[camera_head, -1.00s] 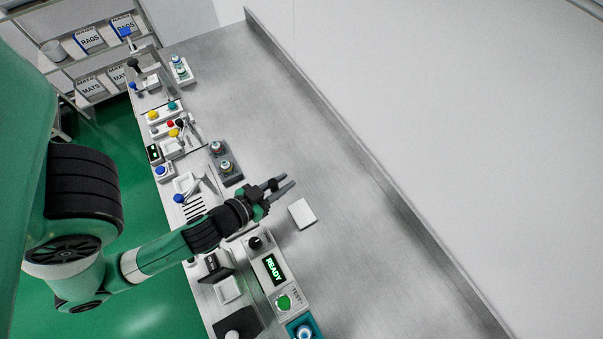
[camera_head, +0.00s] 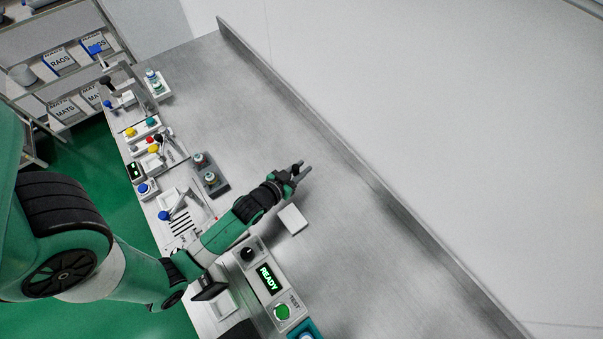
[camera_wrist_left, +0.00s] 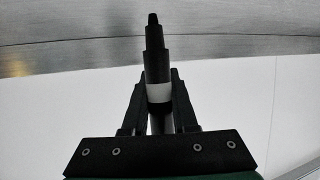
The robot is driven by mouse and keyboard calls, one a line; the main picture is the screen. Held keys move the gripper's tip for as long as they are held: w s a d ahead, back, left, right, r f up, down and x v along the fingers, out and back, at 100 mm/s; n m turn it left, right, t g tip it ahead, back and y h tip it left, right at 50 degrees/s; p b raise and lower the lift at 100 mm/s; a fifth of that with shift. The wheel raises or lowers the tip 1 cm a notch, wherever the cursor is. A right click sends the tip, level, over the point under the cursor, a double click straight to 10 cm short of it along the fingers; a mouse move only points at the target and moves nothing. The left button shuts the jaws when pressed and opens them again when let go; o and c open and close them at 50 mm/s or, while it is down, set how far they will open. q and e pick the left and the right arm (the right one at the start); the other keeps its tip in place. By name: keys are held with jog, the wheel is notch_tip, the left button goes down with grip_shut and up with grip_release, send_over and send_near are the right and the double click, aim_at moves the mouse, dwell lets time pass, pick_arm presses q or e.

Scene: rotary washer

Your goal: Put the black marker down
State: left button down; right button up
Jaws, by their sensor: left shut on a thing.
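My left gripper (camera_head: 302,170) is over the steel worktop, a little beyond a small white block, with its fingers toward the back wall. In the left wrist view, my left gripper (camera_wrist_left: 160,103) is shut on the black marker (camera_wrist_left: 155,66). The marker has a black stepped tip, a white band and a greyish part between the fingers. Its tip points away from the gripper. In the head view the marker is too small to tell from the fingers. My right gripper is not in view.
The small white block (camera_head: 293,219) lies on the worktop (camera_head: 330,250) beside my left wrist. A panel with a READY display (camera_head: 268,279) and a green button (camera_head: 281,312) stands nearer the front. A dark tray (camera_head: 210,181) with small bottles is to the left. The worktop toward the back wall is clear.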

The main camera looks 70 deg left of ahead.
pick_arm(q)
jog(key=shift+w+f+b, duration=0.1)
jog(key=shift+f+b, duration=0.5)
jog(key=shift+f, duration=1.15)
jog(key=c, duration=0.7)
grip_release()
jog(key=shift+r, duration=0.3)
jog(key=v, duration=1.2)
jog(key=shift+f+p, duration=0.2)
jog(key=shift+p, duration=0.25)
